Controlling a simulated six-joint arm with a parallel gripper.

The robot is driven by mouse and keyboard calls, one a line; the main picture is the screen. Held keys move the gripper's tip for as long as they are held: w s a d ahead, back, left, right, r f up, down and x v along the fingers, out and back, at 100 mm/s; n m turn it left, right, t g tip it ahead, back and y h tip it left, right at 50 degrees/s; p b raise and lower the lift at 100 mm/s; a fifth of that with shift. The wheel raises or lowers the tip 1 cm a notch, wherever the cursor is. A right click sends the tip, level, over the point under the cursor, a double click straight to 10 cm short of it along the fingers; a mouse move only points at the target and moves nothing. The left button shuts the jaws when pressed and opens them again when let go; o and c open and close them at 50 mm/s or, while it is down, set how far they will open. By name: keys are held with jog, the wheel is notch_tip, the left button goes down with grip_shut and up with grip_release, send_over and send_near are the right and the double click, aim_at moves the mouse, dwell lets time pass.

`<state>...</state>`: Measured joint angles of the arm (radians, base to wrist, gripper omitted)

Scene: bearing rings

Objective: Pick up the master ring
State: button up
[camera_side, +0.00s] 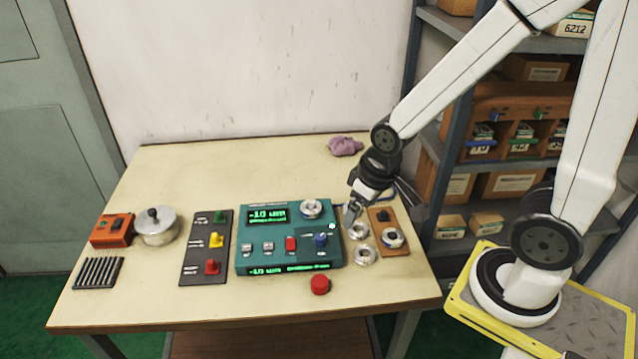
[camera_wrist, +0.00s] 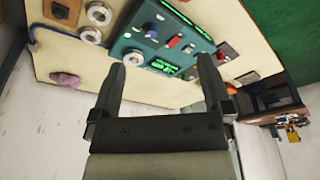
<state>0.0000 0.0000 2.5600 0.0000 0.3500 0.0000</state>
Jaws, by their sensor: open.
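Several metal rings are in view; I cannot tell for certain which is the master ring. One ring (camera_side: 393,246) sits on a brown wooden board (camera_side: 402,252) at the table's right. Two loose rings, a rear one (camera_side: 358,223) and a front one (camera_side: 365,262), lie between that board and the teal device. Another ring (camera_side: 304,213) is on the device's upper right part. My gripper (camera_side: 349,215) is above the table by the device's right edge, near the rear loose ring. In the wrist view my gripper (camera_wrist: 161,64) is open, with nothing between its fingers.
The teal device (camera_side: 262,232) has lit displays and knobs. A red button (camera_side: 320,285) stands in front. A dark switch panel (camera_side: 190,270), metal pot (camera_side: 157,232), orange box (camera_side: 107,234) and rods (camera_side: 98,273) are left. A purple cloth (camera_side: 345,146) lies behind. The rear left table is clear.

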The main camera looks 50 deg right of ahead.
jog(key=shift+w, duration=0.1)
jog(key=w+d+f+n, duration=0.2)
jog(key=w+d+f, duration=0.1)
jog(key=w, duration=0.3)
jog(key=w+d+f+n+g, duration=0.1)
jog(key=w+d+f+n, duration=0.2)
jog(key=w, duration=0.4)
jog(key=w+d+f+n+g, duration=0.1)
jog(key=w+d+f+n, duration=0.1)
jog(key=w, duration=0.5)
jog(key=shift+w+d+f+n, duration=0.15)
jog(key=shift+d+f+n, duration=0.15)
jog(key=shift+d+f, duration=0.35)
jog(key=shift+w+d+f+g, duration=0.3)
jog(key=shift+w+f, duration=0.05)
jog(key=shift+f, duration=0.05)
jog(key=shift+f, duration=0.1)
jog(key=shift+f, duration=1.2)
jog(key=shift+f, duration=0.15)
